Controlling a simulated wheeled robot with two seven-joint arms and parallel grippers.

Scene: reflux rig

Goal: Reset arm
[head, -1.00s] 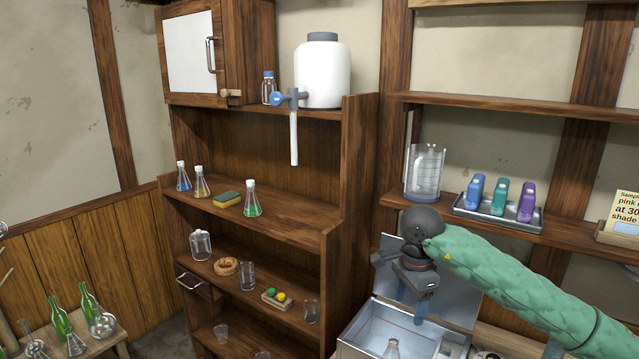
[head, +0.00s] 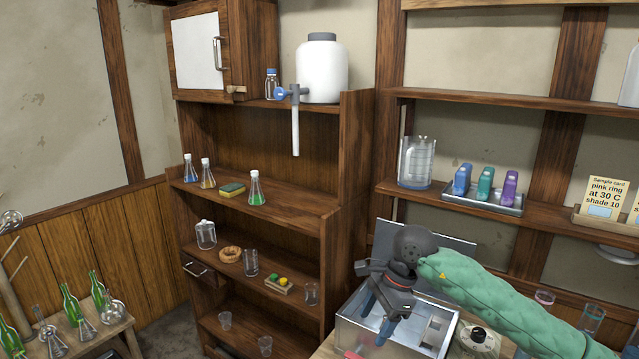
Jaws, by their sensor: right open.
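My right arm in its green padded sleeve comes in from the lower right. Its dark gripper (head: 372,318) hangs over the open metal box (head: 405,335) at the bottom of the head view. The jaws are open and I see nothing held between them. The gripper hides part of the inside of the box. The box lid stands raised behind the arm. My left gripper is not in view.
A wooden shelf unit (head: 270,215) holds flasks, a sponge (head: 232,190) and a white tank (head: 322,68). Green bottles (head: 70,306) stand at lower left.

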